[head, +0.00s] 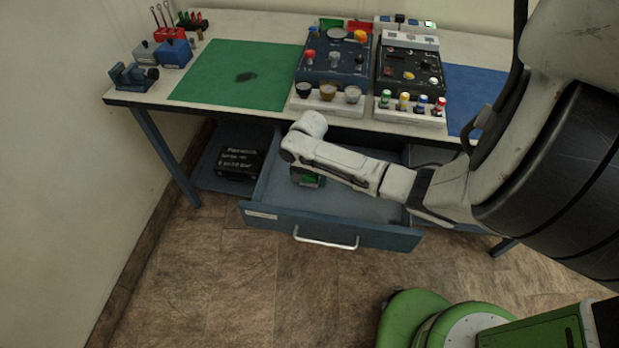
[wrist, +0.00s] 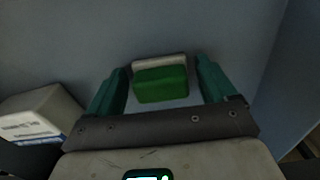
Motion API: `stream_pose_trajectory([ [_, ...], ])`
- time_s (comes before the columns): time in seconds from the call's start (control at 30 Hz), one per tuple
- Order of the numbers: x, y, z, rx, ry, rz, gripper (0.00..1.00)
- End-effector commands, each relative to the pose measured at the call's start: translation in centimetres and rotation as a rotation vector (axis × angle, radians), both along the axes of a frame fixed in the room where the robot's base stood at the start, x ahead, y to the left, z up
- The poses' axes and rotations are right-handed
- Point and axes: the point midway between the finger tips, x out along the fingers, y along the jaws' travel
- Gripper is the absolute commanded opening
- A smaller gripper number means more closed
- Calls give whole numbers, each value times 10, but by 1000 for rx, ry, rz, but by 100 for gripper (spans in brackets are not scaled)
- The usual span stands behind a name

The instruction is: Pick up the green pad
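The green pad (wrist: 160,86) lies on the grey drawer floor, with a pale strip along its far edge. In the wrist view it is between the two teal fingers of my gripper (wrist: 161,87), with a small gap on each side. My gripper is open and points down at the pad; I cannot tell how far the fingertips are above the floor. In the head view my gripper (head: 308,179) is inside the open drawer (head: 345,205), at its left part. My arm hides most of the pad there.
A white box (wrist: 42,112) is left of my gripper in the wrist view. The drawer front with its handle (head: 325,242) stands out below the workbench (head: 225,28). A black case (head: 240,163) lies on the lower shelf at left. The benchtop overhangs the drawer's back.

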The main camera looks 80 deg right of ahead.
Motion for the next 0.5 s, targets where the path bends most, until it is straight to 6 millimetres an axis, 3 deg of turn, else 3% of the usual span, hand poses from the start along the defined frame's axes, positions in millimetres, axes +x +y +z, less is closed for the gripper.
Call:
stream_pose_trajectory([
  [0.07,0,0,0,0,0,0,77],
  [0.5,0,0,0,0,0,-1,35],
])
